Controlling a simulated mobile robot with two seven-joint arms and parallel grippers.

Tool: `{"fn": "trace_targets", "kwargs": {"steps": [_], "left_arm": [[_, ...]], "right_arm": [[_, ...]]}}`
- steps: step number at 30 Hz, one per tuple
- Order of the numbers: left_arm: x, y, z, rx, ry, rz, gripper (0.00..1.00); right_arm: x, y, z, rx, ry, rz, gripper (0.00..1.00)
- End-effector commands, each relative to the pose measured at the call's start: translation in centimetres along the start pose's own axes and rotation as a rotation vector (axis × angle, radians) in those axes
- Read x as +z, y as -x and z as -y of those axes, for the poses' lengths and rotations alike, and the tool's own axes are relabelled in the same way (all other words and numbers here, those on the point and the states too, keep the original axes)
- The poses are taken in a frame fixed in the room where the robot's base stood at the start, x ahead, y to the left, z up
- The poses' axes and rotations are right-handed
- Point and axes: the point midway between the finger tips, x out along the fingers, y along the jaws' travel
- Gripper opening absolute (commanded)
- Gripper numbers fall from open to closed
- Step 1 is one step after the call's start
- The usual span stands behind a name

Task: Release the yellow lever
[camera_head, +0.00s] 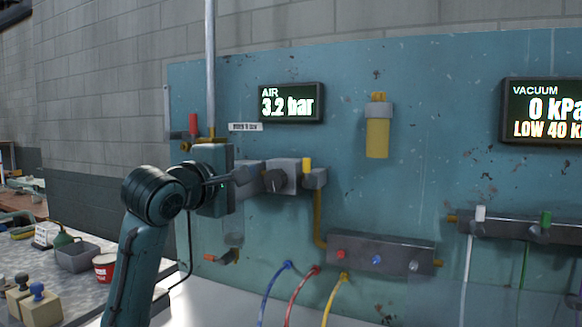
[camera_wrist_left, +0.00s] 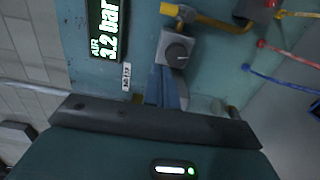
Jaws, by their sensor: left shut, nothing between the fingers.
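The yellow lever (camera_head: 307,164) stands up from a small grey valve on the pipe, just right of the grey block with a round dark knob (camera_head: 275,181). In the left wrist view the lever (camera_wrist_left: 169,9) shows at the top edge, beyond the knob block (camera_wrist_left: 177,48). My left gripper (camera_head: 246,174) is shut and empty, left of the knob block and apart from the lever. In the left wrist view its closed fingers (camera_wrist_left: 164,84) point toward the knob block; whether they touch it I cannot tell. My right gripper is not in view.
A red-handled valve (camera_head: 193,125) is at the panel's left. The AIR display (camera_head: 291,102) reads 3.2 bar above the knob block. A grey manifold (camera_head: 380,254) with coloured hoses is below right. A cluttered bench (camera_head: 85,276) stands at the left.

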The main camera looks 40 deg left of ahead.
Motion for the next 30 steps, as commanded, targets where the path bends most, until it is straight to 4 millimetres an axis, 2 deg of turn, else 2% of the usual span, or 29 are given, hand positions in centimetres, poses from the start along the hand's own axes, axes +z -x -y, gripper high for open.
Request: {"fn": "trace_targets", "kwargs": {"steps": [5,16,21,30], "left_arm": [[0.0,-2.2,-0.1,-0.004,0.000,0.000,0.00],[-0.1,-10.0,-0.2,-0.004,-0.001,-0.001,0.00],[2.6,-10.4,-0.1,-0.001,-0.003,0.002,0.00],[3.9,-10.8,0.1,-0.001,-0.002,0.000,0.00]], "right_arm": [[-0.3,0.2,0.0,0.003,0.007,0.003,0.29],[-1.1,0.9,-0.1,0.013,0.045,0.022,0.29],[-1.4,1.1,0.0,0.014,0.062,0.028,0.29],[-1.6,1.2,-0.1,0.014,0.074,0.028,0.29]]}}
